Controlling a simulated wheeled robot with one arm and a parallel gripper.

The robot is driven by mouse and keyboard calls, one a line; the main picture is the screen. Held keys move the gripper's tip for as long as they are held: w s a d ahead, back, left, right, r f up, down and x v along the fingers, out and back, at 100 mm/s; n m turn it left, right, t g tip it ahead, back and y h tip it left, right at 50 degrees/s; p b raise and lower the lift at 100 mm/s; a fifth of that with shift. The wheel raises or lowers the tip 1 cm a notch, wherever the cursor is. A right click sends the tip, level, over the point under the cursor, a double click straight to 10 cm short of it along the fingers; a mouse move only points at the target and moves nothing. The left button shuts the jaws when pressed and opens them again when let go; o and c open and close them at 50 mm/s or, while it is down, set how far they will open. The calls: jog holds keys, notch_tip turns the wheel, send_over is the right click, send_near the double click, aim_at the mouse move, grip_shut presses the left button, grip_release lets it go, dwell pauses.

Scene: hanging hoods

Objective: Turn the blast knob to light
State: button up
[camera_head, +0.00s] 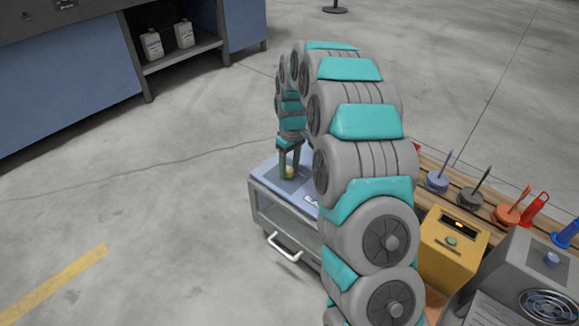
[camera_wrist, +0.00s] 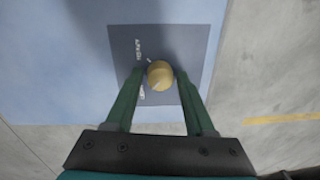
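A round yellow-tan knob (camera_wrist: 160,75) sits on a dark grey-blue square panel (camera_wrist: 198,42) on top of a light blue box. White lettering beside it seems to read "HEAVY" at the upper left; a second label at the lower left is partly hidden by a finger. A pale mark on the knob points to the lower left. My gripper (camera_wrist: 161,72) has its green fingers on both sides of the knob, very close to it; I cannot tell whether they touch it. The head view shows the knob (camera_head: 289,172) between the fingertips, below my gripper (camera_head: 289,165).
The blue box has a front handle (camera_head: 285,244). To the right, partly behind my arm, are a yellow unit (camera_head: 447,262), a grey machine with a fan grille (camera_head: 547,306) and a slatted wooden surface with several coloured tools. A blue cabinet stands upper left. Open floor lies left.

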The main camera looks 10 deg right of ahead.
aim_at(290, 168)
jog(key=shift+o, duration=1.1)
jog(key=r, duration=0.7)
jog(key=shift+w+d+r, duration=0.1)
jog(key=shift+d+r, duration=0.1)
jog(key=shift+r, duration=0.15)
jog(key=shift+s+r, duration=0.3)
jog(key=s+a+r+m+p, duration=0.15)
jog(key=s+r, duration=0.25)
jog(key=s, duration=0.6)
jog(key=s+r+m+g+p, duration=0.15)
jog(key=s+r, duration=0.35)
jog(key=s, duration=0.6)
jog(key=s+r+m+p, duration=0.15)
jog(key=s+r, duration=0.25)
jog(key=s, duration=0.6)
jog(key=s+m+p, duration=0.1)
jog(key=s, duration=1.1)
jog(key=shift+s+d+f+m+h, duration=0.2)
jog(key=shift+f+m+h, duration=0.1)
jog(key=shift+m, duration=0.05)
